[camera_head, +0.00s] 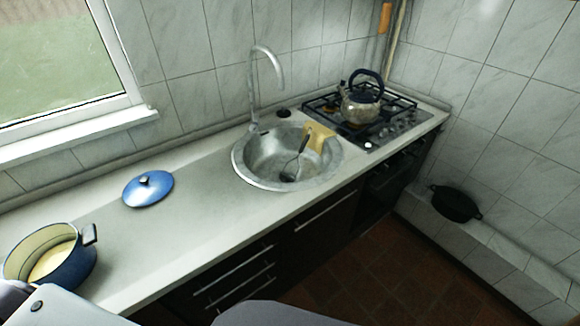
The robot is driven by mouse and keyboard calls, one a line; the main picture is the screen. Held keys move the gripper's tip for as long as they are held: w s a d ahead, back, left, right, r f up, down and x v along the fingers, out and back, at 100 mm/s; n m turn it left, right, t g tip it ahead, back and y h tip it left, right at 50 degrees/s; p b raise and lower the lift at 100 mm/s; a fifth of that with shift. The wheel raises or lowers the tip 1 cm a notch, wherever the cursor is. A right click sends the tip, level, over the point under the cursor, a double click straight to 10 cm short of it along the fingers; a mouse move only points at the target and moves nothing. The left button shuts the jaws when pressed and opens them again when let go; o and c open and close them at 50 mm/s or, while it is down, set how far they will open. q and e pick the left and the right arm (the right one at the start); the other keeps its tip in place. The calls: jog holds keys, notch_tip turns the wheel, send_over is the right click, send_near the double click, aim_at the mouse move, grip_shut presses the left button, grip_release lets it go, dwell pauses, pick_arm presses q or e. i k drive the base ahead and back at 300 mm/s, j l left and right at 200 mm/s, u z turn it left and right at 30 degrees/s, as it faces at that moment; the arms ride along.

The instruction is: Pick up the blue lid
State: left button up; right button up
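The blue lid (148,191) is round with a dark knob on top. It lies flat on the light countertop, left of the sink. A blue enamel pot (66,262) with a cream inside and a dark handle stands at the lower left, apart from the lid and uncovered. Something pale yellow is inside the pot. Grey and white parts of my own body show along the bottom edge. Neither of my gripper's fingers show in this view.
A round metal sink (262,162) with a tall faucet (268,72) sits right of the lid. A kettle (362,98) stands on the gas stove (394,128). A black pan (455,204) rests on a low ledge. The countertop (195,215) around the lid is clear.

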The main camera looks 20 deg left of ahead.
aim_at(149, 187)
jog(key=u, duration=1.8)
